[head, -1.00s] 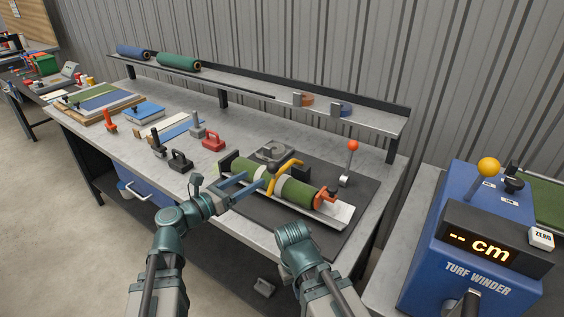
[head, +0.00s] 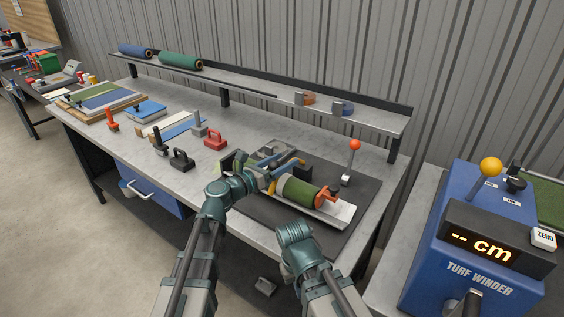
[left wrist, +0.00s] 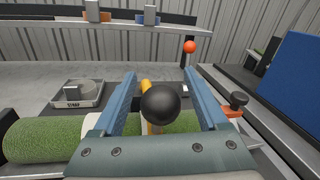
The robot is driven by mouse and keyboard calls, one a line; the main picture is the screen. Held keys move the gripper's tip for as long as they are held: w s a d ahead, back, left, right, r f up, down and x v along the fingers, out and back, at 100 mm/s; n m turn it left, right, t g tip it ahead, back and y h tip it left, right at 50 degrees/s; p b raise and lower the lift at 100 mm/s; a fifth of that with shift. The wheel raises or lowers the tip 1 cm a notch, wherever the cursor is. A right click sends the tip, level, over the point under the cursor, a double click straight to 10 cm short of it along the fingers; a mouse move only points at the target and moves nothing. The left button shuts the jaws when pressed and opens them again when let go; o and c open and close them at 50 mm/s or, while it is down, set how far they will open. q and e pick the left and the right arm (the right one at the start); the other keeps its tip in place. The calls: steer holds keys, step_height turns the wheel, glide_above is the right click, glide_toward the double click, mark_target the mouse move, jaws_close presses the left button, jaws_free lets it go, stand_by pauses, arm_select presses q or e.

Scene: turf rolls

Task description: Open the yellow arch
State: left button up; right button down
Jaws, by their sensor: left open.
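The yellow arch (head: 271,188) stands across the green turf roll (head: 299,190) on a metal cradle, mostly hidden behind my left gripper (head: 296,156) in the head view. In the left wrist view the arch (left wrist: 146,85) shows behind a black ball knob (left wrist: 160,104). The knob lies between the open blue fingers of my left gripper (left wrist: 163,74), with space on both sides. I cannot tell whether the arch is latched. My right forearm shows at the bottom, but its gripper is out of view.
An orange clamp (head: 326,195) sits at the roll's right end. A red-knobbed lever (head: 354,146) stands behind it. A red weight (head: 215,141) and black blocks stand left. The blue turf winder (head: 440,262) is at right.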

arm_select(q)
jaws_close()
stand_by(0.3)
stand_by(1.1)
